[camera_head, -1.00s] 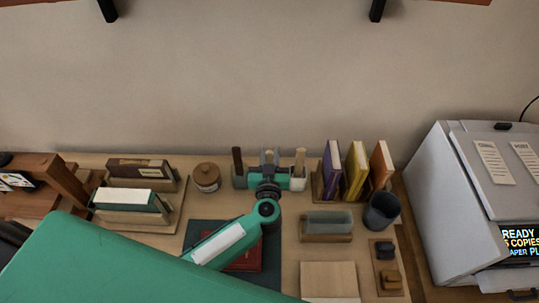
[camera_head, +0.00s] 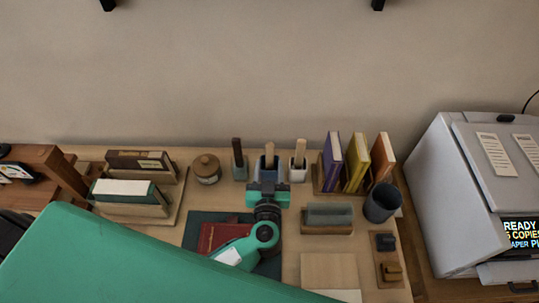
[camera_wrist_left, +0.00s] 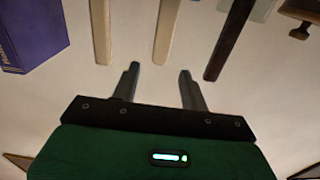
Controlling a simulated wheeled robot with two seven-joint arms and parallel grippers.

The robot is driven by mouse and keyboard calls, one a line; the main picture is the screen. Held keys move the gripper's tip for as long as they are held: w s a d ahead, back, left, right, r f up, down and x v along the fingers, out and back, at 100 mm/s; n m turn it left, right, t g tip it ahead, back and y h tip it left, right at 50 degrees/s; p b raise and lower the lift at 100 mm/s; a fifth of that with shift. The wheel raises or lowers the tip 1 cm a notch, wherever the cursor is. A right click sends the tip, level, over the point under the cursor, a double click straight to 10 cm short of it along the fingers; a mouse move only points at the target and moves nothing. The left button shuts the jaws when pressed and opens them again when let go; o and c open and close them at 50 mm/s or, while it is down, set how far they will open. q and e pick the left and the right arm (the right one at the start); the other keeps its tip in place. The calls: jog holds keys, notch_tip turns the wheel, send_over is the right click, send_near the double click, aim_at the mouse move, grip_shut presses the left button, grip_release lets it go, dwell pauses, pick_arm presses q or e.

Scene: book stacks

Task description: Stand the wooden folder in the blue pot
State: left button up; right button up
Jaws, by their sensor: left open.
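The tan wooden folder (camera_head: 269,151) stands nearly upright in the blue pot (camera_head: 262,166), the middle one of three small pots at the back of the desk. Its stick also shows in the left wrist view (camera_wrist_left: 168,32), ahead of the fingers and apart from them. My left gripper (camera_head: 268,187) is open and empty, just in front of the blue pot, hiding its lower front. Its two fingers (camera_wrist_left: 158,82) are spread with nothing between them. My right gripper is not in view.
A dark stick (camera_head: 237,150) stands in the left pot; a pale stick (camera_head: 300,150) stands in the white pot (camera_head: 298,175). Purple, yellow and orange books (camera_head: 355,163) stand to the right. A lidded jar (camera_head: 206,169) is at left. A dark cup (camera_head: 381,205) stands front right.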

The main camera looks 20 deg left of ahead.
pick_arm(q)
jog(key=shift+v, duration=2)
